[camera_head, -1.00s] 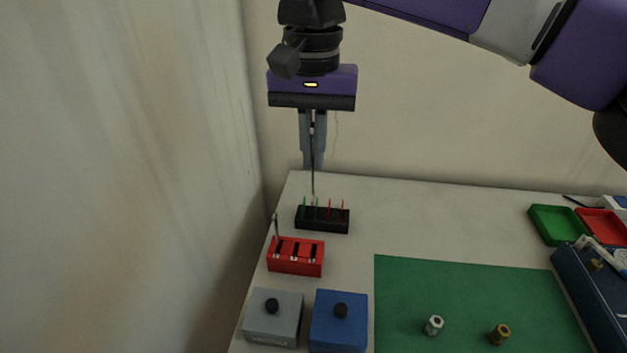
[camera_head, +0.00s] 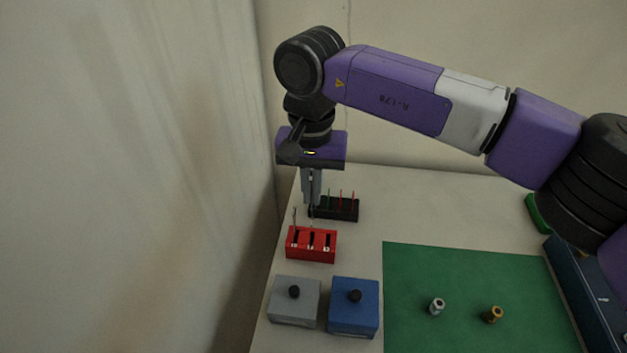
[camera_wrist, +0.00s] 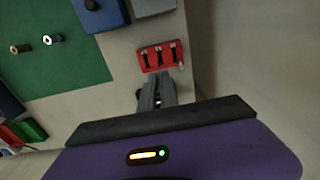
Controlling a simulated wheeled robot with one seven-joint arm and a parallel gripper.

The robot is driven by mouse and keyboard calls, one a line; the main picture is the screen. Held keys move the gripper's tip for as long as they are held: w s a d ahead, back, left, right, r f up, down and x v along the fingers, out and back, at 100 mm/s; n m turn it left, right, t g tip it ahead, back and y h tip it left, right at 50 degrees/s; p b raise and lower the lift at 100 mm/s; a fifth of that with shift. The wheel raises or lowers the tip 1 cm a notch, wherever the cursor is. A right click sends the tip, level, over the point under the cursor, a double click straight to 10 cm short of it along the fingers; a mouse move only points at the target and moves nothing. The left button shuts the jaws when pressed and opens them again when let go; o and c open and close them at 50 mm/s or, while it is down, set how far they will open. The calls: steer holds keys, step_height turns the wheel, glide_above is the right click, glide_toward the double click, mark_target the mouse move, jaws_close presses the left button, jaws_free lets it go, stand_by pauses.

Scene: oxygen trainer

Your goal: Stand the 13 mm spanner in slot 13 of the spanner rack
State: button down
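The red spanner rack (camera_head: 311,256) stands on the table with three slots in its top; it also shows in the wrist view (camera_wrist: 160,64). A thin grey spanner (camera_head: 295,217) stands in its leftmost slot in the head view. My gripper (camera_head: 311,203) is shut on another thin spanner (camera_head: 311,213), which hangs upright, its lower end just above or behind the rack near the middle slot. I cannot tell whether it touches the rack. The size mark on the held spanner is too small to read. In the wrist view the fingertips (camera_wrist: 157,90) point toward the rack.
A black holder (camera_head: 347,214) with red and green thin tools stands close behind the rack. Grey (camera_head: 295,310) and blue (camera_head: 354,315) boxes with black knobs stand in front. A green mat (camera_head: 450,275) with two small fittings lies right. A wall rises close on the left.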

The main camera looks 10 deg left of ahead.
mark_target(312, 218)
steer(key=shift+a, duration=0.1)
steer(key=shift+f+b, duration=1.4)
steer(key=shift+f, duration=0.7)
steer(key=shift+f+b, duration=1.65)
steer(key=shift+f, duration=0.85)
steer(key=c, duration=1.5)
jaws_free()
steer(key=shift+c, duration=0.2)
